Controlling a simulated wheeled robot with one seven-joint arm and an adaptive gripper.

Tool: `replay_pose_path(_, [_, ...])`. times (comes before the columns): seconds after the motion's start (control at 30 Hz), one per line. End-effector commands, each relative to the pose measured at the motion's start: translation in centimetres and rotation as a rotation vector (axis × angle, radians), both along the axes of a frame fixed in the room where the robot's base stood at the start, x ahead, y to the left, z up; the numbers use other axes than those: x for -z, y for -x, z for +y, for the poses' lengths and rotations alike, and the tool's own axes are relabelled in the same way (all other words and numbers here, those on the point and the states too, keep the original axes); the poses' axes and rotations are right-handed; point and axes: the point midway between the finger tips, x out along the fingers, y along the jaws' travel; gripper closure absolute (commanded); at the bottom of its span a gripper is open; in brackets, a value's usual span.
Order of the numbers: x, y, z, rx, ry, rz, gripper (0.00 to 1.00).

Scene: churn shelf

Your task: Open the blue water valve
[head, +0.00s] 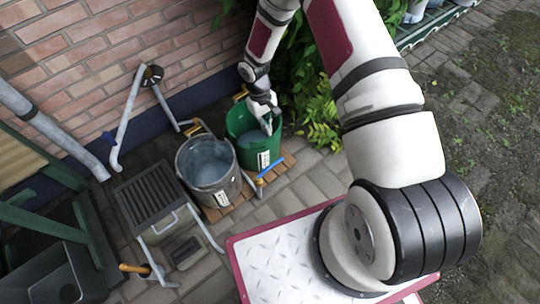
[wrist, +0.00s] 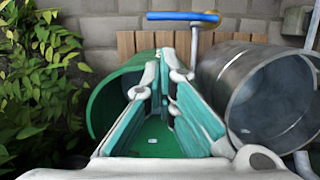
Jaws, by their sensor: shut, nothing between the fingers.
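The blue valve handle (head: 271,166) is a straight lever on a short grey standpipe in front of the two buckets. In the wrist view the blue handle (wrist: 183,16) lies crosswise at the top, with a yellow end at its right, on a grey post. My gripper (head: 268,125) is over the mouth of the green bucket (head: 262,160), behind the lever and apart from it. Its shut, empty fingers (wrist: 160,70) point toward the post in the wrist view, in front of the green bucket (wrist: 103,105).
A metal bucket (head: 217,193) stands left of the green one, both on a wooden pallet (head: 288,160). A grey slatted box (head: 152,199) and an orange handle (head: 133,268) are further left. Leafy plants (head: 322,125) crowd the right side.

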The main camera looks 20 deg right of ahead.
Motion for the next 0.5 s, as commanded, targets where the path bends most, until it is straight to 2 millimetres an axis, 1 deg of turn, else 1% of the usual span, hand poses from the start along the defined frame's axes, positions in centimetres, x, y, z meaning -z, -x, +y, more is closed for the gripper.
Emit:
replay_pose_path(0.03, [1.7, 0.3, 0.2, -0.001, -0.006, 0.008, 1.0])
replay_pose_path(0.13, [3.1, 0.6, 0.4, -0.003, -0.013, 0.017, 1.0])
replay_pose_path(0.23, [3.5, 0.7, 0.5, -0.004, -0.014, 0.019, 1.0])
replay_pose_path(0.5, [3.5, 0.7, 0.5, -0.004, -0.014, 0.019, 1.0])
